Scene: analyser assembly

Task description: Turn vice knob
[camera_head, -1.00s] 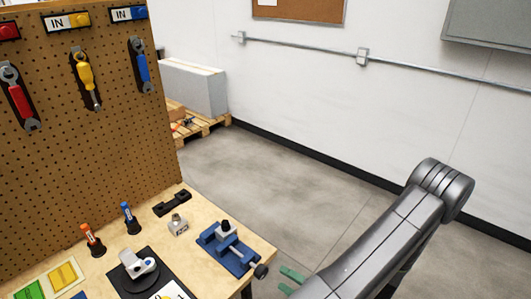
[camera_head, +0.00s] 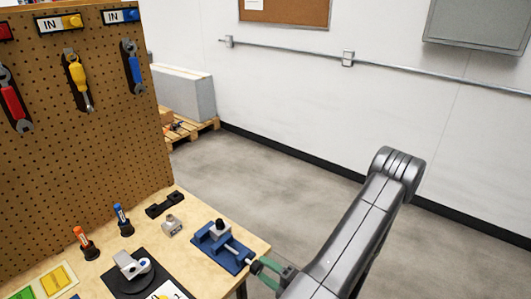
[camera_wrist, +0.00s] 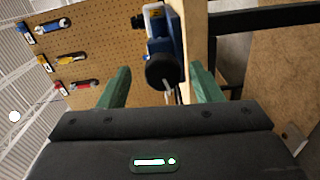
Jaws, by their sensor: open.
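The blue vice (camera_head: 222,245) sits at the right edge of the wooden workbench. Its black knob (camera_head: 256,267) sticks out past the bench edge, toward my arm. My gripper (camera_head: 266,273) is beside the knob in the head view, its green fingers pointing at it. In the wrist view the black knob (camera_wrist: 164,70) lies between and just beyond the two open green fingers of my gripper (camera_wrist: 162,88), nearer the right finger. The blue vice (camera_wrist: 163,30) is behind the knob. Whether a finger touches the knob cannot be told.
The bench (camera_head: 185,262) also holds a black disc fixture (camera_head: 128,276), a small grey block (camera_head: 172,226), a black bracket (camera_head: 165,205) and orange and blue holders. A pegboard (camera_head: 75,150) with tools stands at the left. Floor right of the bench is clear.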

